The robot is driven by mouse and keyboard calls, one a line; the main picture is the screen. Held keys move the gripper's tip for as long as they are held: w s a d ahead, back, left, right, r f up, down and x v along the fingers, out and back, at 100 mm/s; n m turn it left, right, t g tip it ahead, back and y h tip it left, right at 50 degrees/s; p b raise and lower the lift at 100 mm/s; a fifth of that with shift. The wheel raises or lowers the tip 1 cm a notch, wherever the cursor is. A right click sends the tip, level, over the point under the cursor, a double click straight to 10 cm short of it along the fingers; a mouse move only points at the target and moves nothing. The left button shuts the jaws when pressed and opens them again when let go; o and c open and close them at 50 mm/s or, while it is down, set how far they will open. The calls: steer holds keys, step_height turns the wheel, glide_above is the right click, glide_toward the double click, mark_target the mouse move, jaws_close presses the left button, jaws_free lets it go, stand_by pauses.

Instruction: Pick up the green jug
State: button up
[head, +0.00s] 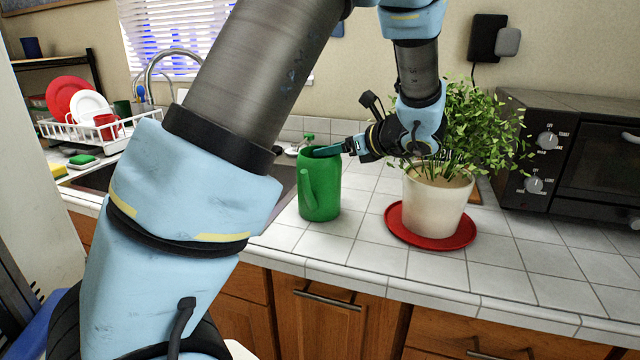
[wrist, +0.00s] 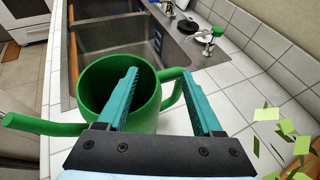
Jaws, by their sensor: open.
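The green jug (head: 320,190) stands upright on the white tiled counter (head: 370,205), beside the sink. In the wrist view the open-topped jug (wrist: 88,100) has its spout pointing left and a handle loop at its right side. My gripper (head: 328,151) is at the jug's rim, reaching in from the right. It is open, with two teal fingers (wrist: 160,72). The left finger lies over the jug's mouth and the right finger lies outside, past the handle side. Part of the rim and handle shows between them. I cannot tell whether either finger touches the jug.
A potted plant (head: 433,205) on a red saucer (head: 398,228) stands right of the jug, close to my gripper. A black oven (head: 570,150) is farther right. The sink (wrist: 120,45) lies beyond the jug. A dish rack (head: 75,132) stands at the left.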

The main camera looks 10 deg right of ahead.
steer(key=shift+c, duration=0.3)
jaws_close()
stand_by(1.0)
